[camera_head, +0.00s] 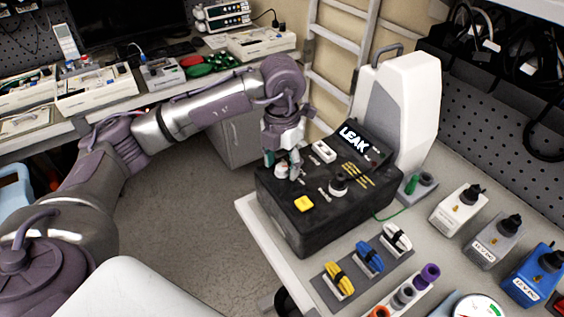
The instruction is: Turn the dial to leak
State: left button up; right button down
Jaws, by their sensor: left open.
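The black tester box (317,228) stands on the right-hand bench, and its small screen (354,140) reads "LEAK" in white. A round black dial (339,185) sits on the middle of its top face. A small pale knob (281,171) sits near the box's left edge, and a yellow button (303,203) is in front. My left gripper (283,164) points down over the left side of the box, close to the pale knob. It is open, with its fingers near that knob; I cannot tell whether they touch it. My right gripper is not in view.
A white pump unit (398,105) stands behind the box, with a green wire beside it. Yellow, blue and white cable bundles (369,257) lie in front. Several small boxes with black knobs (460,209) stand on the right. Floor is clear left of the bench.

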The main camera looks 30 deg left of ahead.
aim_at(282, 167)
pick_arm(q)
notch_tip(282, 167, up, 12)
dwell(0.5)
dwell(0.4)
